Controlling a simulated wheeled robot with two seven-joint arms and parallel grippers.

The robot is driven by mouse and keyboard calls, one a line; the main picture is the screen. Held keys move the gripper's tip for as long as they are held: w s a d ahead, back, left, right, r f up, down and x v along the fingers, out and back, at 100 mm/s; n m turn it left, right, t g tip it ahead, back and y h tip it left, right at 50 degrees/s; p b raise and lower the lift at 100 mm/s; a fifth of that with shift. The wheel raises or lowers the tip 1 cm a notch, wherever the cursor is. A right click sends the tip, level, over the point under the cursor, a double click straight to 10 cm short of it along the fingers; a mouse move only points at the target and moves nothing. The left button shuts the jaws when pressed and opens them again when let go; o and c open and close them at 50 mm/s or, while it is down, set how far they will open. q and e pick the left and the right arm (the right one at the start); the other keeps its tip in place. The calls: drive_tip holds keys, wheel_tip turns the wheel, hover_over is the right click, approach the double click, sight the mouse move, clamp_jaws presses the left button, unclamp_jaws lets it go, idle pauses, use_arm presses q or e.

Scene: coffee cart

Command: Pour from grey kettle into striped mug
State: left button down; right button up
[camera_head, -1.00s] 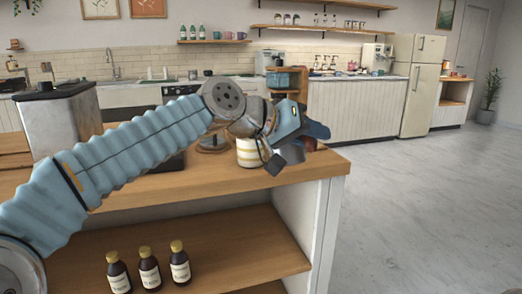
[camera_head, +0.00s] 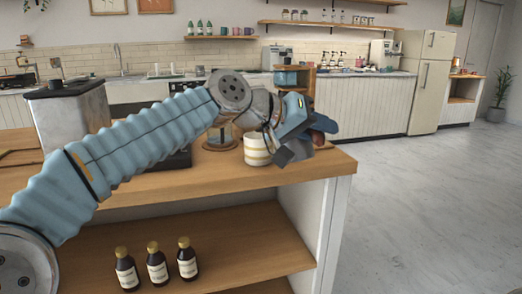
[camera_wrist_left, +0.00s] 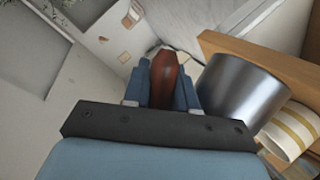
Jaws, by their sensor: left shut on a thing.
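The striped mug (camera_head: 258,151), white with yellow bands, stands on the wooden counter near its right end. In the left wrist view the mug (camera_wrist_left: 291,132) is at the lower right, partly covered by the kettle. My left gripper (camera_head: 308,132) is just right of the mug, in front of the counter's end. In the left wrist view its fingers (camera_wrist_left: 161,82) are shut around the reddish-brown handle (camera_wrist_left: 163,80) of the grey kettle. The shiny kettle body (camera_wrist_left: 238,95) is right of the fingers, between them and the mug. In the head view my gripper hides most of the kettle. Any liquid is hidden.
A metal box-like machine (camera_head: 75,117) stands on the counter (camera_head: 215,180) at the left. A glass vessel (camera_head: 221,137) stands left of the mug. Several brown bottles (camera_head: 157,266) stand on the shelf below. The floor (camera_head: 430,220) to the right is clear.

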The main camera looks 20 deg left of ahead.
use_arm(q)
drive_tip(key=shift+r, duration=0.4)
drive_tip(key=shift+a+r+n+p, duration=0.1)
drive_tip(key=shift+r+n+p, duration=0.25)
drive_tip(key=shift+p, duration=0.2)
drive_tip(key=shift+r, duration=0.15)
drive_tip(key=shift+w+r+h, duration=0.1)
drive_tip(key=shift+r+h, duration=0.2)
drive_tip(key=shift+r, duration=0.05)
idle(0.6)
drive_tip(key=shift+a+r+n+g, duration=0.1)
drive_tip(key=shift+r+n+g, duration=0.2)
drive_tip(key=shift+r, duration=0.1)
drive_tip(key=shift+r, duration=0.1)
